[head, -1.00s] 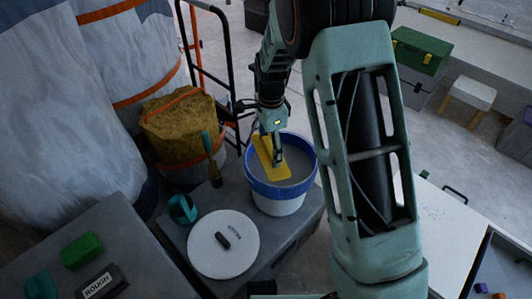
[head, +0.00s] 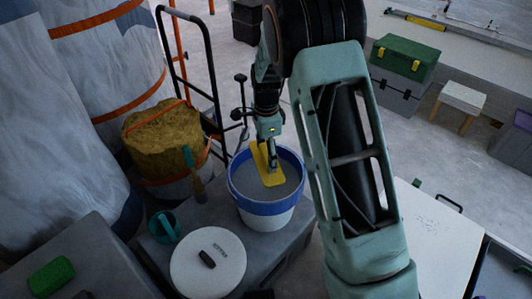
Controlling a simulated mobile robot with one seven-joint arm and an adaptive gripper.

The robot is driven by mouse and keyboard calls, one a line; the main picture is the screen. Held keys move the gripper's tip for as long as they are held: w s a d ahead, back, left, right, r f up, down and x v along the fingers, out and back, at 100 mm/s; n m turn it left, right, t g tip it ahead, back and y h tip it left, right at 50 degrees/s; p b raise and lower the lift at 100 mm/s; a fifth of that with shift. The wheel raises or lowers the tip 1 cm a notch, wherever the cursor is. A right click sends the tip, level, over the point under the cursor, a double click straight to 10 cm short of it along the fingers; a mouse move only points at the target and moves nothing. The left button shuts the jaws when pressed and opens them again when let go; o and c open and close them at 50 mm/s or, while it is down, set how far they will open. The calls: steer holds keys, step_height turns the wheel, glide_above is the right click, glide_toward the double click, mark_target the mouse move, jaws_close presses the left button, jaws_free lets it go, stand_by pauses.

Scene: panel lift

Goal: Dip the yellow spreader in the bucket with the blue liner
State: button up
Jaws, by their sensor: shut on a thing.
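The yellow spreader (head: 262,160) is a flat yellow plate in my gripper (head: 271,163), over the mouth of the bucket with the blue liner. My gripper is shut on it and points down. The bucket (head: 265,219) is white with a blue band and rim (head: 237,197), and it holds a grey fill. The spreader's lower end is inside the rim outline; I cannot tell whether it touches the fill.
The bucket stands on a grey box top (head: 218,212). A round white lid (head: 208,263), a teal ring-shaped item (head: 163,227) and a green-handled brush (head: 193,170) lie nearby. A yellow-brown sack (head: 155,135) and black cart frame (head: 212,70) stand behind.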

step_height(320, 180, down, 10)
steer(key=b, duration=0.5)
steer(key=shift+f, duration=0.15)
stand_by(0.8)
step_height(320, 180, up, 11)
steer(key=p, duration=0.8)
stand_by(0.5)
